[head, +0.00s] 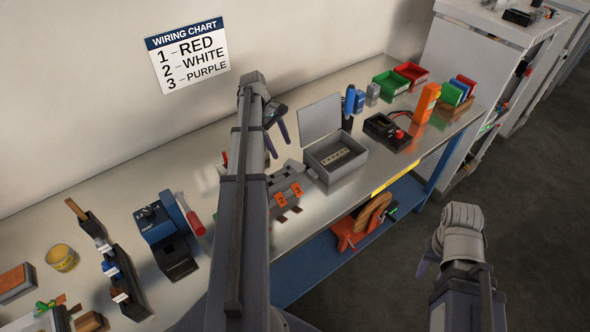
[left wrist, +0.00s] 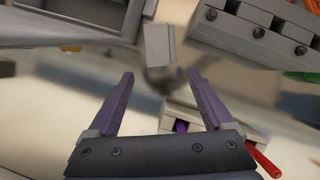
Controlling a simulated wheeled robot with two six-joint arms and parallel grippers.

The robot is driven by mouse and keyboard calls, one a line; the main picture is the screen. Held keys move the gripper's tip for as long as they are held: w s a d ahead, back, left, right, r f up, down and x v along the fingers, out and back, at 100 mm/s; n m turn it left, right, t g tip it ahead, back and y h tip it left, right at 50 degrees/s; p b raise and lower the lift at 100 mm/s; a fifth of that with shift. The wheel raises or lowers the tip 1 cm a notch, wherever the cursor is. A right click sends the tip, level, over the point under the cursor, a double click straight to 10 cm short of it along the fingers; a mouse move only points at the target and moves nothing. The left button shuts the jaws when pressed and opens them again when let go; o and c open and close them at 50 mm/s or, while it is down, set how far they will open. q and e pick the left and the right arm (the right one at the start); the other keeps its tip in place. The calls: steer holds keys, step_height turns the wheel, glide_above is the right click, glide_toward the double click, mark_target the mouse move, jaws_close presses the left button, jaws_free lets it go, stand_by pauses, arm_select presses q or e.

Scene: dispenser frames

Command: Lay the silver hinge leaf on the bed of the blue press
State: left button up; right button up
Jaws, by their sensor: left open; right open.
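The blue press (head: 165,240) with its red handle stands on the left part of the bench, its dark bed facing the front. My left gripper (head: 279,145) is open above the bench, to the right of the press and left of the open grey box. In the left wrist view a small silver-grey plate (left wrist: 157,44), which looks like the hinge leaf, lies just beyond the open, empty fingertips (left wrist: 159,74). I cannot pick it out in the head view. My right gripper (head: 432,258) is open, away from the bench at the right; it is partly hidden by its own wrist.

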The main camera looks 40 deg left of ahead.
mark_target(288, 162)
arm_select(q)
steer(key=shift+b+x, duration=2.5)
steer(key=shift+x, duration=0.65)
steer(key=shift+w+r, duration=0.1)
steer(key=shift+w, duration=0.1)
steer(key=shift+a, duration=0.1)
jaws_close()
